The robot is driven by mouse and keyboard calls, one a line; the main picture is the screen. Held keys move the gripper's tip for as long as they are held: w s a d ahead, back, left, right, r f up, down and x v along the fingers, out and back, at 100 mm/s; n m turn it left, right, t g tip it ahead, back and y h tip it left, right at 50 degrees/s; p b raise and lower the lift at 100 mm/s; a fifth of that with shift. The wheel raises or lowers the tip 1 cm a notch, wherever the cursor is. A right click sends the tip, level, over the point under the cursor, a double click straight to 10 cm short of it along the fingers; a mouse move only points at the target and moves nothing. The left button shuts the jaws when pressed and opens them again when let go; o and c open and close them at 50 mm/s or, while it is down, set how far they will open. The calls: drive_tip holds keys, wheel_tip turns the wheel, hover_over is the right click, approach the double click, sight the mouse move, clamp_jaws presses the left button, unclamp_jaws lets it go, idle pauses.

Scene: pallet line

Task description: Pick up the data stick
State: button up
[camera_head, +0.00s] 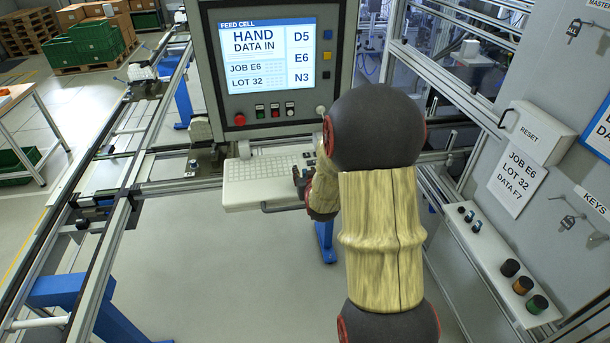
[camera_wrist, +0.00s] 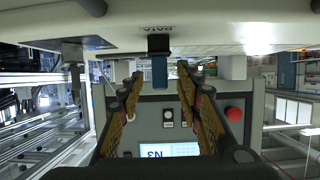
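The data stick (camera_wrist: 160,72) is a small blue piece in the wrist view. It sits at a black socket (camera_wrist: 158,45) under a pale surface marked DATA, which appears upside down. My gripper (camera_wrist: 160,80) is open, with one finger on each side of the stick and a visible gap on both sides. I cannot tell whether the fingertips reach as far as the stick. In the head view my gripper (camera_head: 301,182) is at the right end of the keyboard shelf (camera_head: 250,197), mostly hidden behind my arm. The stick does not show there.
The console screen (camera_head: 267,55) reads HAND DATA IN, JOB E6, LOT 32. A red button (camera_head: 240,119) and other buttons sit below it. Rails run at left. A grey panel at right carries a RESET box (camera_head: 538,132), a JOB E6 sheet (camera_head: 517,182) and keys.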

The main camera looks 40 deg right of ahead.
drive_tip(key=shift+w+d+f, duration=0.15)
drive_tip(key=shift+w, duration=0.15)
drive_tip(key=shift+c, duration=0.4)
drive_tip(key=c, duration=0.7)
